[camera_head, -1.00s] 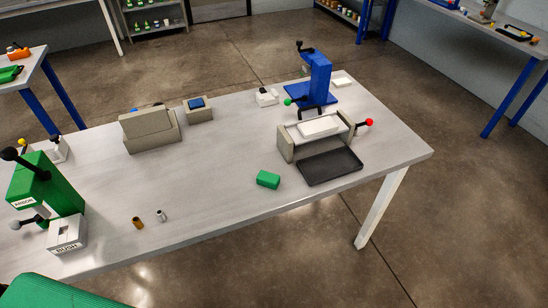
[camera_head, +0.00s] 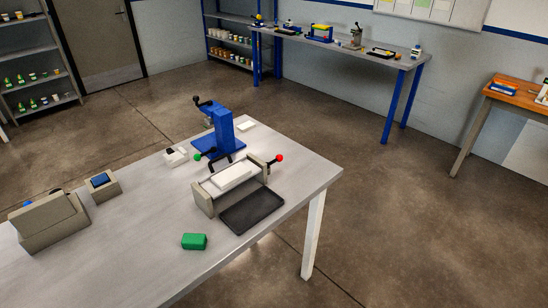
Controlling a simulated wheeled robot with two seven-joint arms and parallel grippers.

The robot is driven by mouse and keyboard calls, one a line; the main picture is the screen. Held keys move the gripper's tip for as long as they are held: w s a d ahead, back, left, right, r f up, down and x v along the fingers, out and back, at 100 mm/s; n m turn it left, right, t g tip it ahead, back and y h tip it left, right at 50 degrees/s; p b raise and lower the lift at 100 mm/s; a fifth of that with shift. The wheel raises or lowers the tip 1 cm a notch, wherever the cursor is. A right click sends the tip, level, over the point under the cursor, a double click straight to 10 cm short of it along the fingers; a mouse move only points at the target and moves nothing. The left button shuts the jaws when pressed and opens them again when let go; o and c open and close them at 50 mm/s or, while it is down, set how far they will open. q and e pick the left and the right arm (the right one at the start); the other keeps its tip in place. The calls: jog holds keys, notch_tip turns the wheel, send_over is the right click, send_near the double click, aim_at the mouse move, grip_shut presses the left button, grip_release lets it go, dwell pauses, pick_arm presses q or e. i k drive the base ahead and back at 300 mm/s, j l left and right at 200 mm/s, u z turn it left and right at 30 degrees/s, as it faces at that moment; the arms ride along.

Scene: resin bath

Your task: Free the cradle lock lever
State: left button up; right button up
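A beige cradle (camera_head: 204,201) stands near the right end of the grey table, with a white block (camera_head: 231,178) lying in it. A lever with a red ball knob (camera_head: 278,158) sticks out from the cradle's right end; I take it as the lock lever. A black handle (camera_head: 220,163) rises behind the white block. A black tray (camera_head: 252,207) lies against the cradle's front. Neither of my grippers is in view.
A blue press (camera_head: 222,133) with a green-knobbed lever (camera_head: 198,156) stands just behind the cradle. A green block (camera_head: 194,241) lies in front. Beige boxes stand at the left. The table (camera_head: 140,245) is bare at front left, and its right corner is clear.

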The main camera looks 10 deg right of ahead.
aim_at(279, 159)
jog(key=u, duration=0.35)
jog(key=i+l+u, duration=0.15)
jog(key=l+u, duration=0.65)
jog(key=l, duration=0.2)
jog(key=l+u, duration=0.4)
jog(key=l, duration=1.15)
jog(key=k+l+u, duration=0.1)
jog(key=l, duration=0.9)
